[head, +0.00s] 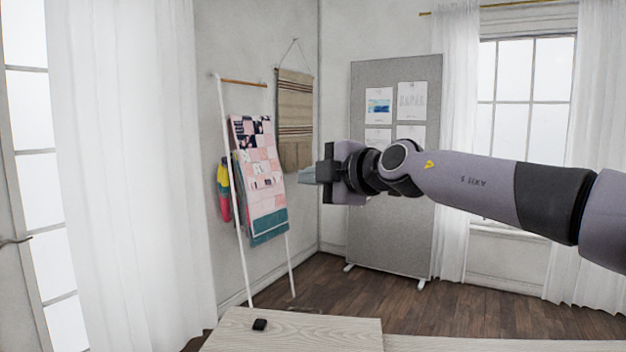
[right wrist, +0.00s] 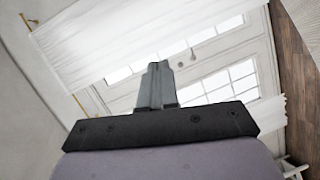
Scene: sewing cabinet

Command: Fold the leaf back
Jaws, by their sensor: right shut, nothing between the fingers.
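A pale wooden cabinet top (head: 330,334) shows along the bottom of the head view, cut off by the frame's lower edge. A second pale wooden strip (head: 490,344) runs to its right, slightly lower in the picture. I cannot tell which of these is the leaf. My right gripper (head: 306,174) is high above the wood, pointing left, shut and empty. It touches nothing. In the right wrist view its shut fingers (right wrist: 156,72) point toward the glazed door and curtain, with no cabinet clearly showing. My left gripper is not in view.
A small black object (head: 260,324) lies on the wooden top. A white ladder rack (head: 234,200) with a patchwork quilt (head: 262,180) leans at the wall. A grey pinboard (head: 390,240) stands behind my right arm. Dark wooden floor (head: 450,302) is open beyond the cabinet.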

